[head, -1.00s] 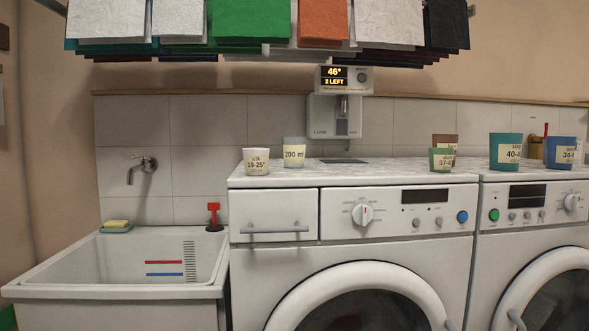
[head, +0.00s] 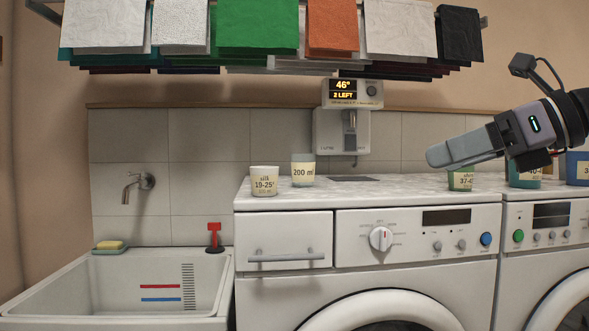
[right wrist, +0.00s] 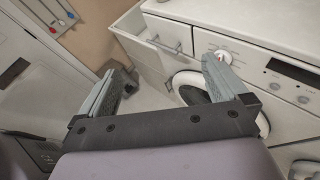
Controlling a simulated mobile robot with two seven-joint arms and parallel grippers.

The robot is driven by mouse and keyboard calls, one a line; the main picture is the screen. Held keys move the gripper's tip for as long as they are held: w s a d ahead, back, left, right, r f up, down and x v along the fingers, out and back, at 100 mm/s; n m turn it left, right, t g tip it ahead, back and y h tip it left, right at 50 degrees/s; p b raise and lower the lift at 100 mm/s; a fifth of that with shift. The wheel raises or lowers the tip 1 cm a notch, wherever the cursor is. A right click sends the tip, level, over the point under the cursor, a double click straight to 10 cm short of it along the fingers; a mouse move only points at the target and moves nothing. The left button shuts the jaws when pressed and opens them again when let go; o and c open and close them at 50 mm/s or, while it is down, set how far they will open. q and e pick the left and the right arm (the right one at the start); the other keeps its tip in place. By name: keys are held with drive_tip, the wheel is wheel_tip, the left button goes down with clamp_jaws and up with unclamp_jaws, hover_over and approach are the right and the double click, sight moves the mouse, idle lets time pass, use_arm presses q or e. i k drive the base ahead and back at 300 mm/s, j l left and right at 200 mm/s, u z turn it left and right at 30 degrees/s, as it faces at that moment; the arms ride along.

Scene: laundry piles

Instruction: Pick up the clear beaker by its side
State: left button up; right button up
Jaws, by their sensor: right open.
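The clear beaker (head: 303,171), labelled "200 ml", stands upright on the marbled top of the left washing machine, near its back left. My right gripper (head: 436,155) reaches in from the right above the machine top, pointing left. It is open and empty, well to the right of the beaker and apart from it. My left gripper is not in view.
A cream "silk" cup (head: 264,181) stands just left of the beaker. A green cup (head: 461,179), teal cup (head: 524,176) and blue cup (head: 577,168) stand right, partly behind my arm. A dispenser (head: 342,131) hangs behind; hanging cloths (head: 257,28) are above. The sink (head: 100,290) is left.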

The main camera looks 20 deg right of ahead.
sight(303, 164)
drive_tip(key=i, duration=1.25)
